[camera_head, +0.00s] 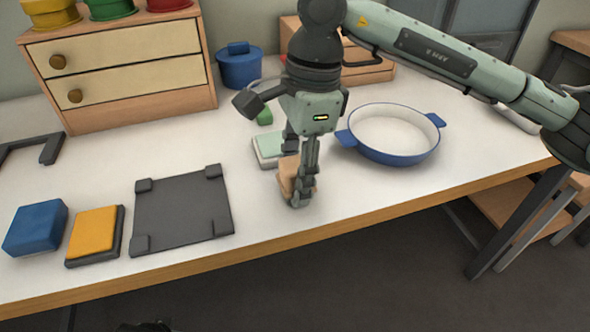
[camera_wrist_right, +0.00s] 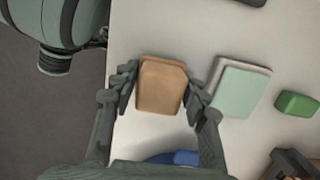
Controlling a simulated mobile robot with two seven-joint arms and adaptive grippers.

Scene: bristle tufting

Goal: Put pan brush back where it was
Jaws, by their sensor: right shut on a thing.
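A tan wooden block (camera_head: 288,174), which I take to be the pan brush, is between the fingers of my right gripper (camera_head: 297,182), close over the front part of the white table. In the right wrist view the tan block (camera_wrist_right: 160,85) sits between both fingertips of the gripper (camera_wrist_right: 159,90), its flat face toward the camera. Bristles are not visible, and I cannot tell whether it touches the table. My left gripper is not in view.
A mint-green block on a pale base (camera_head: 266,152) lies just behind the brush. A blue-rimmed pan (camera_head: 388,158) stands to the right. A dark tray with corner posts (camera_head: 182,212), an orange pad (camera_head: 93,233) and a blue block (camera_head: 36,228) lie left. Drawers (camera_head: 120,80) stand behind.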

